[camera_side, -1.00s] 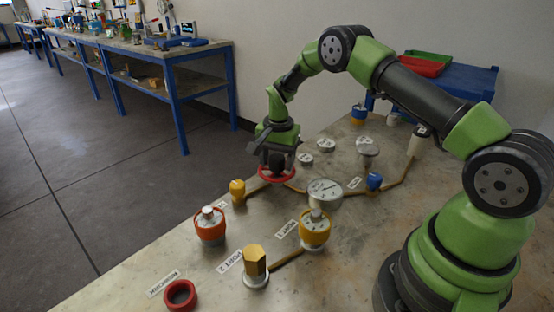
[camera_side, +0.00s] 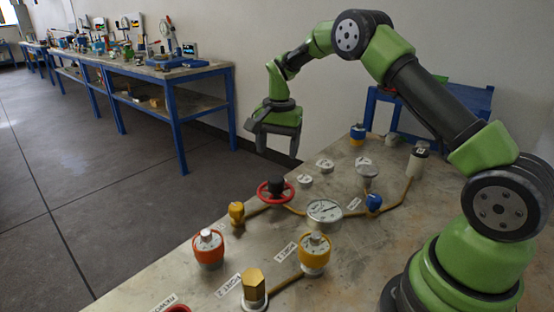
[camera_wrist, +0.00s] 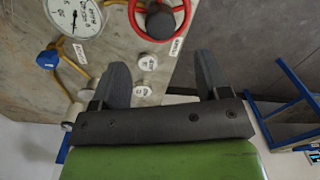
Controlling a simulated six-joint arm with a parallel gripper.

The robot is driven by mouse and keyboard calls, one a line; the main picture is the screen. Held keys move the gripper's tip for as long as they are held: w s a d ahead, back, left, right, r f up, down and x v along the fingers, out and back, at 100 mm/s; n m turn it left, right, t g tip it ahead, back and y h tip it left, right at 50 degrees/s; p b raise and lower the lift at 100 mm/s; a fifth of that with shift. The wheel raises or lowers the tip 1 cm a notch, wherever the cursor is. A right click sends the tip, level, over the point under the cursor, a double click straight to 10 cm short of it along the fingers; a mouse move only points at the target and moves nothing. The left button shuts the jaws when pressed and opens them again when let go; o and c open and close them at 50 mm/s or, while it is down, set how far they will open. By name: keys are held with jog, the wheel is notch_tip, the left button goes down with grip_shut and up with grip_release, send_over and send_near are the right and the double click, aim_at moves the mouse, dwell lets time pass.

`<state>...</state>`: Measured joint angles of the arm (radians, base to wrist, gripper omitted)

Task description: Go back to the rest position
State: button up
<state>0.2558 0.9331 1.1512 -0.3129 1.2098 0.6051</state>
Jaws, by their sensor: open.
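My gripper (camera_side: 275,146) is open and empty, raised in the air above the back edge of the bench, clear of everything on it. In the wrist view my gripper's two dark fingers (camera_wrist: 160,82) stand apart with nothing between them. The red handwheel (camera_side: 264,195) with its dark hub sits on the pipe on the bench, below the gripper and apart from it. The handwheel also shows at the top of the wrist view (camera_wrist: 135,30), beyond the fingertips.
A pressure gauge (camera_side: 324,210), a yellow valve (camera_side: 237,212) and a blue valve (camera_side: 374,202) stand near the handwheel. Orange-collared (camera_side: 207,247) and yellow-collared (camera_side: 314,254) vessels stand in front, with a brass hex fitting (camera_side: 254,285). A blue-legged workbench (camera_side: 177,72) stands behind; the floor between is clear.

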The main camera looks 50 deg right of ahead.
jog(key=shift+r, duration=0.15)
jog(key=s+a+r+n+t, duration=0.2)
jog(key=s+a+r, duration=0.25)
jog(key=r, duration=0.35)
jog(key=s+a+r+n+t, duration=0.1)
jog(key=s+a+r+n, duration=0.2)
jog(key=s+r, duration=0.4)
jog(key=s+a+r+n+t+y, duration=0.1)
jog(key=s+a+n+t, duration=0.1)
jog(key=s, duration=0.5)
jog(key=s+a+n+t, duration=0.1)
jog(key=s+a+n, duration=0.1)
jog(key=s, duration=0.5)
jog(key=shift+s+a+r+n+t+y, duration=0.2)
jog(key=shift+a+r+n+t+y, duration=0.2)
jog(key=shift+a, duration=0.3)
